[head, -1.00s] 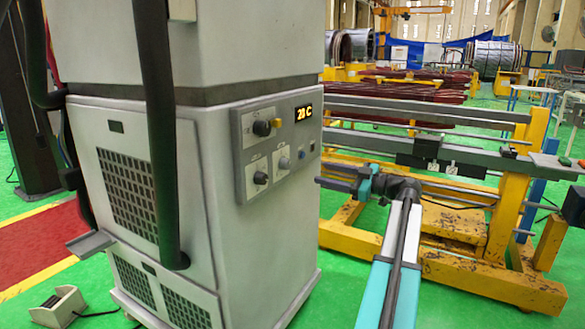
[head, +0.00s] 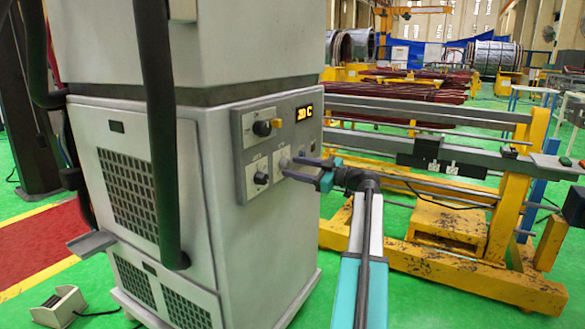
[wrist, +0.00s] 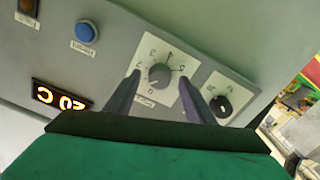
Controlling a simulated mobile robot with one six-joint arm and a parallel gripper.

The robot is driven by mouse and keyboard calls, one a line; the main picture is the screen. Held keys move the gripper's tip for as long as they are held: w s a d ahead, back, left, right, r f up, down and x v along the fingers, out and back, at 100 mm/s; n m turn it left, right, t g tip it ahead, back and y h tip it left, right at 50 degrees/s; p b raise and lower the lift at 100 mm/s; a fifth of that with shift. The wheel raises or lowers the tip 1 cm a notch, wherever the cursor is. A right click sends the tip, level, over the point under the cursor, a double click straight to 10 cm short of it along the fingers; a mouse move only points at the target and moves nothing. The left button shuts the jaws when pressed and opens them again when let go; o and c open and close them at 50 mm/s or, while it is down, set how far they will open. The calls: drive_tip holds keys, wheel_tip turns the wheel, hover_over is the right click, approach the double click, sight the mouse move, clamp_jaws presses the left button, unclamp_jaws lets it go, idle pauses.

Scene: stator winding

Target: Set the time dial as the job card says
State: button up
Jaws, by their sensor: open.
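The grey control panel (head: 240,160) is on the side of a pale cabinet. In the wrist view, a round grey knob (wrist: 160,75) sits on a white plate with small numerals around it. Its label is too small to read, so I cannot tell from it whether this is the time dial. My gripper (head: 290,166) is open at the panel, and part of this knob is hidden behind it in the head view. In the wrist view my gripper (wrist: 159,78) has one finger on each side of the knob; contact is not clear. No job card is readable.
A darker knob (wrist: 223,105) is close beside one finger and also shows in the head view (head: 260,178). A blue button (wrist: 86,31) and a lit display (wrist: 62,96) showing 20 C are nearby. A yellow-framed machine (head: 440,220) stands right.

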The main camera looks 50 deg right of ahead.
drive_tip(key=shift+x, duration=0.85)
drive_tip(key=c, duration=1.1)
drive_tip(key=shift+o, duration=0.2)
